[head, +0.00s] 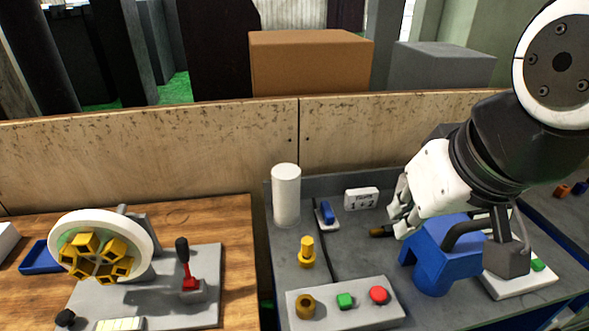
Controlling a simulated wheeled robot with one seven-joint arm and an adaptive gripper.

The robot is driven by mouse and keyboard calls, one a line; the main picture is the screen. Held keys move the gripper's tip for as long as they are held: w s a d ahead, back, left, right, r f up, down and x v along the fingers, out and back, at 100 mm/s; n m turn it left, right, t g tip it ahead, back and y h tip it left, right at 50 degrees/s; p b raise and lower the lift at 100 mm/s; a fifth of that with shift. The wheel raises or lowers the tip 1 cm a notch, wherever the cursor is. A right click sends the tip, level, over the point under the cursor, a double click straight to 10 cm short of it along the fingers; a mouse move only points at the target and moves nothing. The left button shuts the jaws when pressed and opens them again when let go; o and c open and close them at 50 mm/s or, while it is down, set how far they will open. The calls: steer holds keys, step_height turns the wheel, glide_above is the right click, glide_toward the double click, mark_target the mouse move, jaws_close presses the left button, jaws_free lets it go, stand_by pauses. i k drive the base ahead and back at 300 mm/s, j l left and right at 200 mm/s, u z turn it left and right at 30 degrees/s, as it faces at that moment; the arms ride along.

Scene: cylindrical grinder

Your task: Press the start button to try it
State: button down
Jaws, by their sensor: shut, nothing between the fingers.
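A grey control box (322,315) stands at the front of the grey bench. On its top are a green button (345,300), a red button (378,295) to its right and a brass ring-like part (305,306) to its left. I cannot read any label on the buttons. My gripper (399,208) is shut and empty. It hangs behind and to the right of the box, apart from the buttons, beside a blue machine body (440,262). Another green button (538,264) shows on a pale base at the right, partly behind dark grey parts.
A white cylinder (286,197), a yellow stepped part (307,251), a blue switch (327,213) and a small sign (361,199) stand behind the box. A wooden board (200,157) closes the back.

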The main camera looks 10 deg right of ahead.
mark_target(344, 301)
steer(key=k+j, duration=0.45)
steer(key=j, duration=0.15)
steer(key=k+j, duration=0.4)
steer(key=j, duration=0.2)
steer(key=j+z, duration=0.05)
